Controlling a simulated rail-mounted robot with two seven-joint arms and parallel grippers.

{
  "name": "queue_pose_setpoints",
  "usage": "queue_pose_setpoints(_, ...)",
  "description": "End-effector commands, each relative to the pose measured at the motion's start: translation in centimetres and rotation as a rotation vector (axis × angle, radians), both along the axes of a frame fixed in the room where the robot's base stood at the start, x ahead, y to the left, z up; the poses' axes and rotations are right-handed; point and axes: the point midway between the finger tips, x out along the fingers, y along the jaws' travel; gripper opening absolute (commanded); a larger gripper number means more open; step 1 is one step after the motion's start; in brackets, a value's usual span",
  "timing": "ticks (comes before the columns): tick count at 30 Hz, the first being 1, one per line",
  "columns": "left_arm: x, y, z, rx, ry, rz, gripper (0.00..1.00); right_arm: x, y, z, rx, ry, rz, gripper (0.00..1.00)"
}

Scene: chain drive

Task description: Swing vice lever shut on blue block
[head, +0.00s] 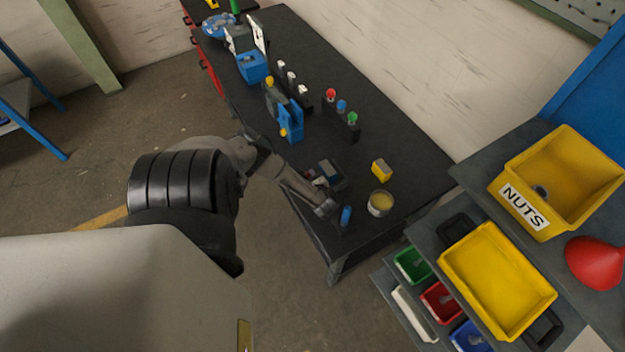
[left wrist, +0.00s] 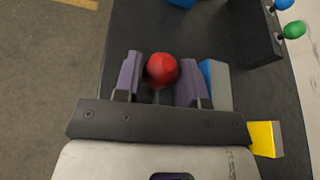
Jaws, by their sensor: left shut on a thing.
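The vice lever's red ball knob (left wrist: 162,70) sits between the two purple fingers of my left gripper (left wrist: 160,84) in the left wrist view. The gripper is shut on this knob; the lever below it is mostly hidden. Right of the right finger are a blue block (left wrist: 206,70) and a grey vice part (left wrist: 219,90), partly covered by that finger. In the head view, the dark vice (head: 332,175) stands near the bench's front end. My left gripper (head: 311,179) reaches its left side, and the contact is too small to see clearly. My right gripper is out of view.
A yellow block (head: 381,169) and a round tin (head: 380,203) stand right of the vice. A small blue object (head: 346,215) is near the bench's front edge. Coloured knobs on a dark rack (head: 341,119) and a blue fixture (head: 290,120) stand behind.

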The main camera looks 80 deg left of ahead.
Motion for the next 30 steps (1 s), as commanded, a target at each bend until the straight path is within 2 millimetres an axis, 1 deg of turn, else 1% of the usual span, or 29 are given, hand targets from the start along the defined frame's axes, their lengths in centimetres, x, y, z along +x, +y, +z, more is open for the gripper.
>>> queue_pose_setpoints(12, -0.17, 0.08, -0.04, 0.007, 0.003, 0.002, 0.00, -0.06, 0.16, -0.03, 0.005, 0.002, -0.002, 0.43)
queue_pose_setpoints(13, -0.16, 0.08, -0.04, 0.007, 0.003, 0.002, 0.38, -0.07, 0.16, -0.03, 0.005, 0.002, -0.002, 0.43)
queue_pose_setpoints(21, -0.16, 0.08, -0.05, 0.006, 0.003, 0.002, 0.63, -0.08, 0.10, -0.03, 0.003, 0.002, 0.000, 0.43)
queue_pose_setpoints(27, -0.16, 0.07, -0.05, 0.005, 0.002, 0.002, 0.63, -0.09, -0.09, -0.04, -0.003, 0.002, 0.003, 0.43)
queue_pose_setpoints(30, -0.04, -0.24, 0.04, 0.004, 0.002, 0.002, 0.63, -0.09, -0.14, -0.04, -0.005, 0.002, 0.004, 0.43)
